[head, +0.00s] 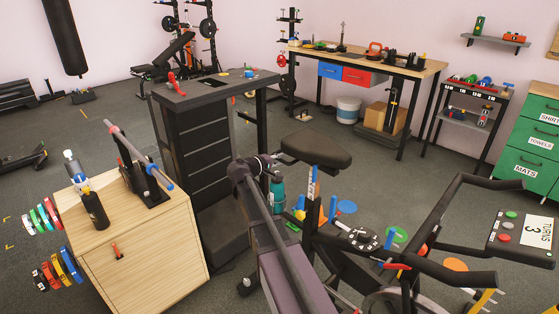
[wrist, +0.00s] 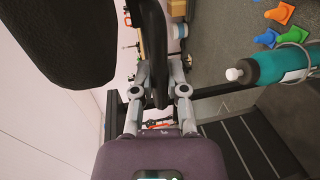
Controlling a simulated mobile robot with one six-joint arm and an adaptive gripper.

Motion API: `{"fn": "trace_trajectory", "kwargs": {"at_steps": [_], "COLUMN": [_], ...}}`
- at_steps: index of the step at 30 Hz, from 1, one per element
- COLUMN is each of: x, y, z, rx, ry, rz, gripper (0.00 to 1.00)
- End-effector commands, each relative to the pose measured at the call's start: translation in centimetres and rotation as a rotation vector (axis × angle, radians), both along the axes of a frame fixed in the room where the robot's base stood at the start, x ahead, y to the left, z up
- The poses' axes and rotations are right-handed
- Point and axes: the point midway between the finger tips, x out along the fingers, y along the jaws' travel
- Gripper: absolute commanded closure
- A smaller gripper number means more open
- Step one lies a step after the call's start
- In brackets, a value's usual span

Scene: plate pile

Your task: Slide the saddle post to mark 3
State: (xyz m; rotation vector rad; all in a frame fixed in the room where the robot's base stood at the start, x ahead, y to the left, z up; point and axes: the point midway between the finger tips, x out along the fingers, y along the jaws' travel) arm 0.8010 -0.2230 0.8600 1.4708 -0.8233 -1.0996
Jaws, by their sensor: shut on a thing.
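The black saddle (head: 316,151) sits on the saddle post (head: 311,187), which carries a blue and white scale. Its numbers are too small to read. My gripper (head: 272,161) is beside the saddle's left end, slightly below its top. In the wrist view, my gripper (wrist: 158,92) is shut on a dark rounded bar (wrist: 153,35) beside the saddle (wrist: 55,40). I cannot tell exactly how the bar joins the post. The fingers lie on either side of it.
A teal bottle (head: 277,194) is held close below my gripper; it also shows in the wrist view (wrist: 275,66). Handlebars (head: 450,270) are at right, with a "TURNS 3" card (head: 537,238).

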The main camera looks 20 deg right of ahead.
Motion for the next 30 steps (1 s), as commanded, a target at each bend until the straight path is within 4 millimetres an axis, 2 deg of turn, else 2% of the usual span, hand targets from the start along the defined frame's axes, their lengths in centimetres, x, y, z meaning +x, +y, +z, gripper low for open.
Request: {"fn": "trace_trajectory", "kwargs": {"at_steps": [10, 23, 24, 25, 30], "x": [-0.1, -0.1, -0.1, -0.1, -0.1], "y": [0.0, 0.0, 0.0, 0.0, 0.0], "z": [-2.8, -3.0, -2.9, -2.9, -2.9], "rx": [0.004, 0.003, 0.003, 0.003, 0.002], "ry": [0.000, 0.000, 0.000, 0.000, 0.000], "rz": [-0.001, -0.001, -0.001, -0.001, -0.001], "gripper": [1.00, 1.00, 0.70, 0.66, 0.66]}}
